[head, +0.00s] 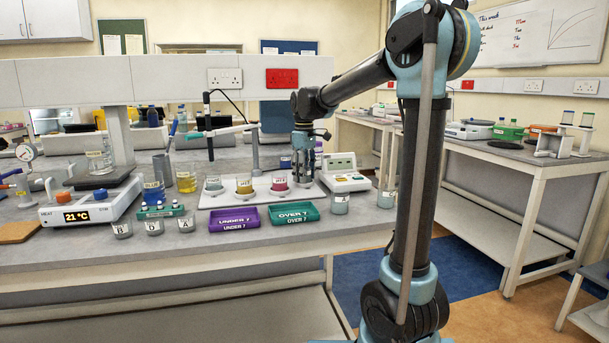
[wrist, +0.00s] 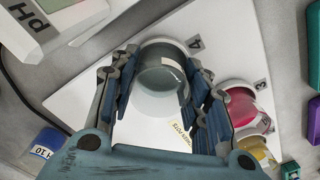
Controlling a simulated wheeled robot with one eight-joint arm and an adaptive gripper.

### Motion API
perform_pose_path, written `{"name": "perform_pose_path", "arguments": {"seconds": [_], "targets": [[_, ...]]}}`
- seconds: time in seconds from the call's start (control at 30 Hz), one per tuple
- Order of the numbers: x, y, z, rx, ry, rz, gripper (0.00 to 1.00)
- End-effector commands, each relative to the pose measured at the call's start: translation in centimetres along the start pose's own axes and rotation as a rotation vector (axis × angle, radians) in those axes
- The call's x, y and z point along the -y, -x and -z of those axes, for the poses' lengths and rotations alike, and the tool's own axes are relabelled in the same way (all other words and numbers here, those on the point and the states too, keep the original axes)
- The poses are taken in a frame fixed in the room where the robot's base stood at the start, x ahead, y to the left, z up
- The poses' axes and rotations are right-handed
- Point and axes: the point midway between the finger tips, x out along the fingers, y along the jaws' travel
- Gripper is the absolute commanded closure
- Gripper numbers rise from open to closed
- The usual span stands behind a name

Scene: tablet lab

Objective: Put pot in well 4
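A clear greyish pot (wrist: 160,95) with a pale label is between the two fingers of my gripper (wrist: 158,100) in the wrist view. The fingers lie close against its sides. It is at the well marked 4 on the white well tray (wrist: 225,30); whether its base is fully down in the well cannot be told. In the head view my gripper (head: 304,168) points down over the right end of the white tray (head: 222,201), and its fingers hide most of the pot. A red pot (wrist: 240,105) sits by mark 3, with a yellow one (wrist: 254,148) beyond.
The pH meter (head: 342,174) stands just right of the tray. A purple UNDER 7 tray (head: 233,224) and a green OVER 7 tray (head: 293,218) lie in front. Several labelled pots, one at right (head: 340,204), stand along the bench front. A probe stand (head: 254,150) rises behind the tray.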

Motion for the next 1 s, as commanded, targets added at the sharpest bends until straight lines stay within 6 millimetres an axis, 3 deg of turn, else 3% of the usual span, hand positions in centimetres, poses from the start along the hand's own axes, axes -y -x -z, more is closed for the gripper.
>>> {"name": "perform_pose_path", "arguments": {"seconds": [0.07,0.53,1.0], "targets": [[0.0,0.0,0.0,0.0,0.0,0.0,0.38],[0.0,0.8,0.0,0.0,0.0,0.0,0.38],[0.0,8.8,0.0,0.0,0.001,0.0,0.38]]}}
